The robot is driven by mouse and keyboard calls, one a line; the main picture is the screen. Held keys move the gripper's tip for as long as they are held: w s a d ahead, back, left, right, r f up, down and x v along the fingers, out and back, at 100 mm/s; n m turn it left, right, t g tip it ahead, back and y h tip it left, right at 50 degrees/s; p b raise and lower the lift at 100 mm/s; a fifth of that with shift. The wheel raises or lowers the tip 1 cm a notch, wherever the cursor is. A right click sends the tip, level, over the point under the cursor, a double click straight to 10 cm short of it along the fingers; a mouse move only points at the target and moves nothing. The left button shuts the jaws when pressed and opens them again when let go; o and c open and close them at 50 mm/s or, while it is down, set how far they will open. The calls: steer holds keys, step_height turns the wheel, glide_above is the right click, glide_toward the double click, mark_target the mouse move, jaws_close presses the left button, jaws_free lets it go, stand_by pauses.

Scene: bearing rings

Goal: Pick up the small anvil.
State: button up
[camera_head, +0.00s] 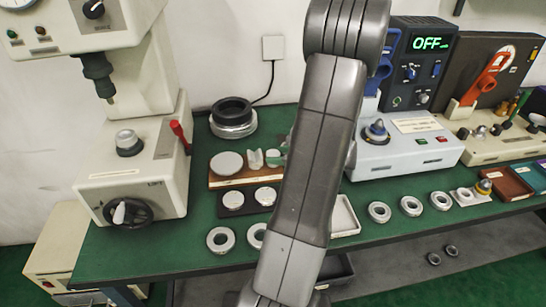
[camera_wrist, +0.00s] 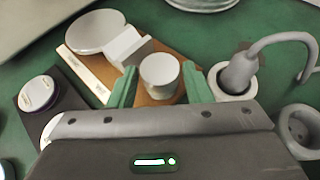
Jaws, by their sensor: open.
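The small anvil looks to be the short, pale metal cylinder (camera_wrist: 160,75) standing upright at the right end of a wooden board (camera_wrist: 88,74). It also shows in the head view (camera_head: 273,157), just left of my arm. My gripper (camera_wrist: 159,70) is open, its green fingers on either side of the cylinder in the wrist view, with a gap on each side. I cannot tell how far down the fingers reach. A wide pale disc (camera_wrist: 96,32) and a V-shaped block (camera_wrist: 124,46) sit on the same board, left of the cylinder.
A dark tray (camera_head: 230,211) with two round metal pieces lies in front of the board. A grey plug-like piece with a curved cable (camera_wrist: 238,72) stands close right of the right finger. Metal rings (camera_head: 220,240) lie along the bench front. A press (camera_head: 135,160) stands left.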

steer(key=shift+a, duration=0.1)
steer(key=c, duration=0.9)
